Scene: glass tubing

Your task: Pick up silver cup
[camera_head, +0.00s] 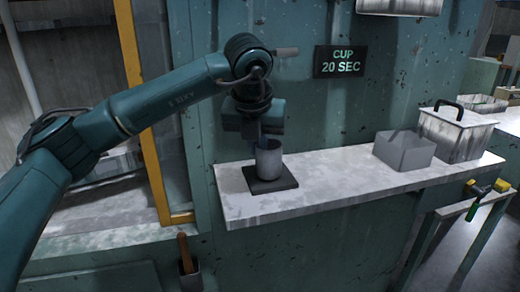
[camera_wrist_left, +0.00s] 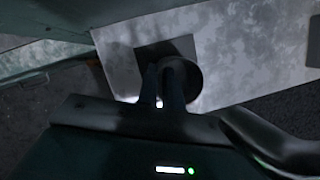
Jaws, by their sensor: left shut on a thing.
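The silver cup (camera_head: 268,160) is a grey metal cup standing upright at the dark square pad (camera_head: 258,185) on the pale shelf (camera_head: 330,185). In the left wrist view the cup (camera_wrist_left: 190,78) shows as a dark round rim, with the pad (camera_wrist_left: 152,52) beyond it. My left gripper (camera_head: 262,138) reaches down from above and its fingers are shut on the cup's wall. In the left wrist view its fingers (camera_wrist_left: 162,88) meet the near side of the cup. I cannot tell whether the cup touches the pad. My right gripper is not in view.
A sign (camera_head: 340,61) reading "CUP 20 SEC" hangs on the teal wall. A grey open box (camera_head: 404,152) and a lidded metal container (camera_head: 455,135) stand farther right on the shelf. The shelf between pad and box is clear. A yellow post (camera_head: 150,150) stands left.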

